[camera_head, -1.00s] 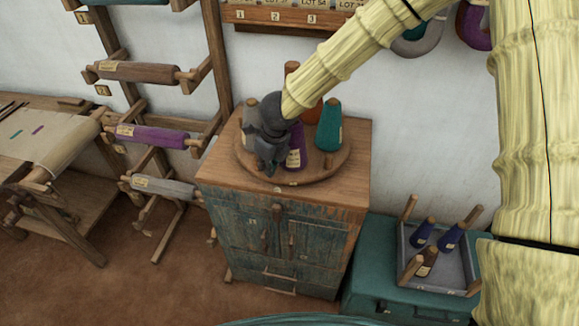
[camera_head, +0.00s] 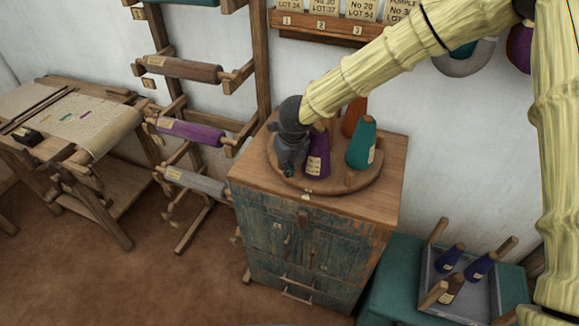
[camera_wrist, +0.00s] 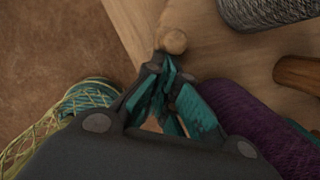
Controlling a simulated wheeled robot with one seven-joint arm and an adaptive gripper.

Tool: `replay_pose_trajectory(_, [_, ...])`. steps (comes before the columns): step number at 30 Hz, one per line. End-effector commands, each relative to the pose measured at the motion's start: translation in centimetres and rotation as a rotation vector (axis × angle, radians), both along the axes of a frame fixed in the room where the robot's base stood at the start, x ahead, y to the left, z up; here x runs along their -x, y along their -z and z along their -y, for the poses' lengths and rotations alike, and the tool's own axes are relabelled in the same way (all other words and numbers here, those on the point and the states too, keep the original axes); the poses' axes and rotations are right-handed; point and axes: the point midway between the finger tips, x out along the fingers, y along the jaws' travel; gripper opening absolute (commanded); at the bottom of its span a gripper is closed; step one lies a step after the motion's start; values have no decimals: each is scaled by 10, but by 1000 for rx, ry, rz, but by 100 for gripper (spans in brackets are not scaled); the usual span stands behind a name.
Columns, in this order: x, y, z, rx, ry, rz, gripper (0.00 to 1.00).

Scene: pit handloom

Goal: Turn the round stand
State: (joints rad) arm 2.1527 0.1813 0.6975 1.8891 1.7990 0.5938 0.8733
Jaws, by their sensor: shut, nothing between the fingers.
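The round stand (camera_head: 345,186) is a wooden disc on top of the cabinet. It bears a purple cone (camera_head: 318,158), a teal cone (camera_head: 361,144) and an orange-brown cone (camera_head: 354,113). My gripper (camera_head: 290,168) is over the front-left part of the stand, left of the purple cone. In the wrist view my gripper (camera_wrist: 172,68) is shut and empty, its tips close beside a round wooden knob (camera_wrist: 173,41). I cannot tell whether they touch. A grey cone (camera_wrist: 265,10) and the purple cone (camera_wrist: 245,118) lie to the right there. My wrist hides the stand's left-back part in the head view.
The worn blue-green cabinet (camera_head: 290,245) bears the stand. A rack with rollers (camera_head: 190,130) stands close on its left. A teal chest (camera_head: 390,280) with a grey tray (camera_head: 492,300) of small cones is at the right. A label shelf (camera_head: 330,33) hangs behind.

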Motion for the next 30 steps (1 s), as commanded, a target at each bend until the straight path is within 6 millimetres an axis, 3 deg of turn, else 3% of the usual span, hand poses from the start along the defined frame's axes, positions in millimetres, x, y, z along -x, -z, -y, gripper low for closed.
replay_pose_trajectory(5, [2, 0, 2, 0, 0, 0, 0])
replay_pose_trajectory(13, [25, 0, 18, 0, -9, -1, 0])
replay_pose_trajectory(24, [37, -66, 24, -2, -11, 2, 0])
replay_pose_trajectory(30, [42, -89, 27, 0, -10, 1, 0])
